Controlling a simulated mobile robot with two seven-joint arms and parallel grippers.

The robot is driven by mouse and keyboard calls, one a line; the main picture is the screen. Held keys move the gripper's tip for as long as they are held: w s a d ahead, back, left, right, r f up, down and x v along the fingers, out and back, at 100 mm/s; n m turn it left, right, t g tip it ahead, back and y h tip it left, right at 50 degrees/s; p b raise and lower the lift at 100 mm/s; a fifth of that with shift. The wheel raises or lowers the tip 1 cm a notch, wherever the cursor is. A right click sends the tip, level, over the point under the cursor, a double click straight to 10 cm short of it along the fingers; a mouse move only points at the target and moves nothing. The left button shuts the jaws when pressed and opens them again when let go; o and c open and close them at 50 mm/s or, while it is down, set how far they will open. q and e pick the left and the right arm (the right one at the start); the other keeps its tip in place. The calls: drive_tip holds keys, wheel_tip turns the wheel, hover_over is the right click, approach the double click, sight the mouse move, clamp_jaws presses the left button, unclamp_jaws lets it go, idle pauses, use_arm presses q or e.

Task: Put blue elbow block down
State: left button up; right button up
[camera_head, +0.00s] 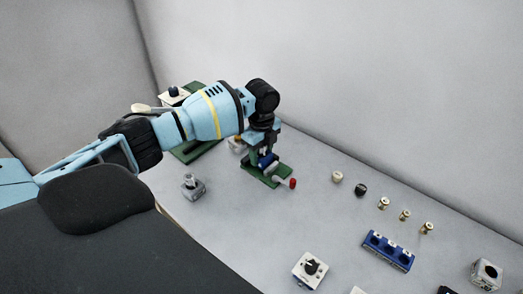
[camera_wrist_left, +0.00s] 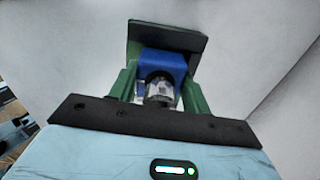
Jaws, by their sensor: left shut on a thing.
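The blue elbow block (camera_head: 267,160) is at my left gripper (camera_head: 263,151), over a small green base (camera_head: 255,180). In the left wrist view the blue block (camera_wrist_left: 163,63) sits between two green side pieces, with a clear or metal round part (camera_wrist_left: 159,90) in front of it. A dark green plate (camera_wrist_left: 165,37) lies just beyond. My left gripper is shut on the block and points down. I cannot tell whether the block touches the base. The fingers partly hide it. My right gripper is not in view.
A red-tipped part (camera_head: 291,183) sticks out beside the green base. A grey fitting (camera_head: 193,187) stands to the left. A larger green stand (camera_head: 197,150) is behind my arm. Cream (camera_head: 337,176) and black (camera_head: 361,190) caps, brass fittings (camera_head: 404,215) and a blue rack (camera_head: 388,250) lie to the right.

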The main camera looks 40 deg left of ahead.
use_arm(q)
drive_tip(key=o, duration=1.1)
drive_tip(key=shift+f, duration=0.1)
wheel_tip(320, 180, up, 13)
drive_tip(key=shift+r+p, duration=0.1)
drive_tip(key=shift+p, duration=0.3)
